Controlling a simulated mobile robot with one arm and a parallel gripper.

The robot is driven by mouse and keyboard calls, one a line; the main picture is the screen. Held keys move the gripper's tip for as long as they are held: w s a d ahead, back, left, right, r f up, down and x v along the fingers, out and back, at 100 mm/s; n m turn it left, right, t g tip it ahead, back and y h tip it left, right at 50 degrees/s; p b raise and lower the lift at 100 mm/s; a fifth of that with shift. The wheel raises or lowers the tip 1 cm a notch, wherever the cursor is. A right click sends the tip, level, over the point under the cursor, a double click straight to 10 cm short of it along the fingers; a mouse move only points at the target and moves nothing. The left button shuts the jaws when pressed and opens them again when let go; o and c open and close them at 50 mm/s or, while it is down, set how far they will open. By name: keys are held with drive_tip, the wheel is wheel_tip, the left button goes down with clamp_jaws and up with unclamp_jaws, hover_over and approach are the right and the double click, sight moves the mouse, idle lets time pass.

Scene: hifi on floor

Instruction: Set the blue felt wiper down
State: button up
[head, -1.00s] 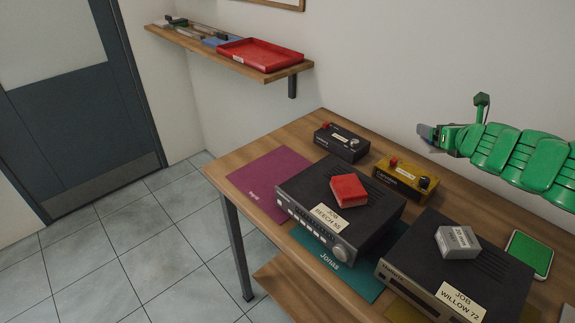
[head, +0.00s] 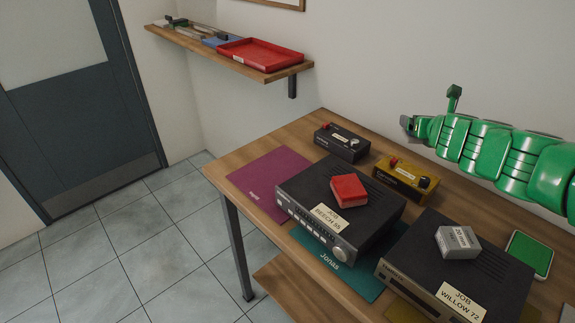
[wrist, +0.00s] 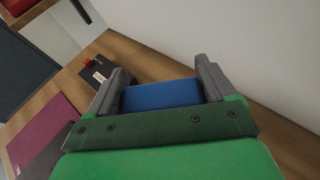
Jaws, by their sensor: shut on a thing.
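The blue felt wiper (wrist: 160,95) shows as a blue block between the two grey fingers of my gripper (wrist: 162,77) in the wrist view. The gripper is shut on it. In the head view my gripper (head: 408,124) is up against the pale wall side, above the back of the bench (head: 265,143). The wiper cannot be made out there. The wiper is clear of the bench top as far as I can see.
A black box (head: 341,142) and a yellow box (head: 404,180) stand at the bench's back. Two dark hi-fi units carry a red block (head: 349,190) and a grey block (head: 457,241). A wall shelf (head: 187,44) holds a red tray (head: 261,57).

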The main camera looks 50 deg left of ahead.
drive_tip(key=s+a+m+t+h, duration=0.3)
drive_tip(key=s+a+m+h, duration=0.3)
drive_tip(key=s+a, duration=0.8)
drive_tip(key=s+a+r+m+h, duration=0.1)
drive_tip(key=s+a+m+h, duration=0.25)
drive_tip(key=s, duration=0.95)
wheel_tip(320, 180, down, 4)
drive_tip(key=shift+w+a+r+n, duration=0.1)
drive_tip(key=shift+n, duration=0.35)
drive_tip(key=shift+w+a+f+t, duration=0.1)
drive_tip(key=shift+f+t, duration=0.1)
drive_tip(key=shift+t, duration=0.1)
drive_tip(key=w+a+f, duration=0.2)
drive_tip(key=a+f, duration=0.1)
drive_tip(key=w+a+f, duration=0.3)
drive_tip(key=a, duration=0.1)
drive_tip(key=w+a+f, duration=0.2)
drive_tip(key=a+f, duration=0.1)
drive_tip(key=a, duration=0.1)
drive_tip(key=shift+w+f, duration=0.1)
drive_tip(key=shift+w, duration=0.15)
drive_tip(key=shift+w+a+f, duration=0.15)
drive_tip(key=shift+a+f, duration=0.05)
drive_tip(key=shift+f, duration=1.6)
